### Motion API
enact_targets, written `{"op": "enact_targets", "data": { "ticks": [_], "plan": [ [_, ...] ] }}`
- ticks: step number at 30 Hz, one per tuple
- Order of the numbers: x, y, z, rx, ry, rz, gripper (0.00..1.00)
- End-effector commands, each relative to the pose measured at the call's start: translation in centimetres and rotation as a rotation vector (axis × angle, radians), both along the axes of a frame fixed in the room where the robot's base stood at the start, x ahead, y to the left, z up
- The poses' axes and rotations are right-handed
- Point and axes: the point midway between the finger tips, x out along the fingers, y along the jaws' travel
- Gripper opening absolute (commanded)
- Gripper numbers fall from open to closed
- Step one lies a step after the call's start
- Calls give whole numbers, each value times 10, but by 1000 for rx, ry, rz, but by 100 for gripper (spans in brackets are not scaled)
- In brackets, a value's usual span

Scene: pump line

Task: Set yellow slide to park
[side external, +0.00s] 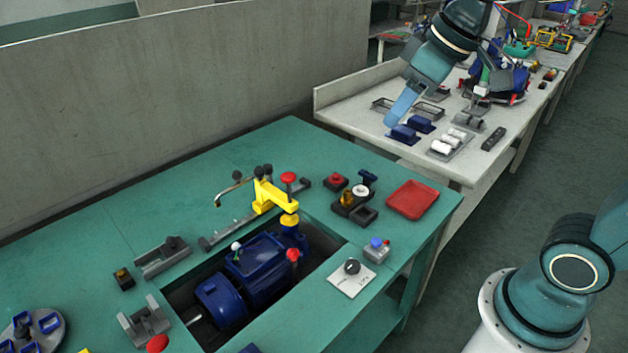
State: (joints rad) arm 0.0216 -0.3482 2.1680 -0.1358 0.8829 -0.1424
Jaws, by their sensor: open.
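The yellow slide (271,196) is an upright yellow bracket with an arm reaching right and a red knob (288,178) on top. It stands at the back edge of the recess in the green bench, beside a blue pump (245,272). Its right end is over the pump's far end; I cannot tell whether they touch. No park marking is readable. My gripper (401,110) hangs at the upper right, open, far from the slide, in front of the pale rear bench. It is small and its fingers are hard to separate from the background.
A red tray (412,199), a dial plate (351,279) and a small button box (376,250) lie right of the recess. A bent metal spout (232,188) and grey fixtures (163,257) stand left of the slide. A grey wall (170,90) runs behind the bench.

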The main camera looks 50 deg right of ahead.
Motion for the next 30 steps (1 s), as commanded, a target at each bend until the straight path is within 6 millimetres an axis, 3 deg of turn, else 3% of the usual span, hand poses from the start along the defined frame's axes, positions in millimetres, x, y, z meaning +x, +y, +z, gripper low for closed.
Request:
{"op": "enact_targets", "data": {
  "ticks": [14,23,30],
  "plan": [
    [115,12,-11,-12,35,207,48],
    [184,17,-39,-12,49,335,48],
    [233,20,-73,-6,56,438,48]
  ]
}}
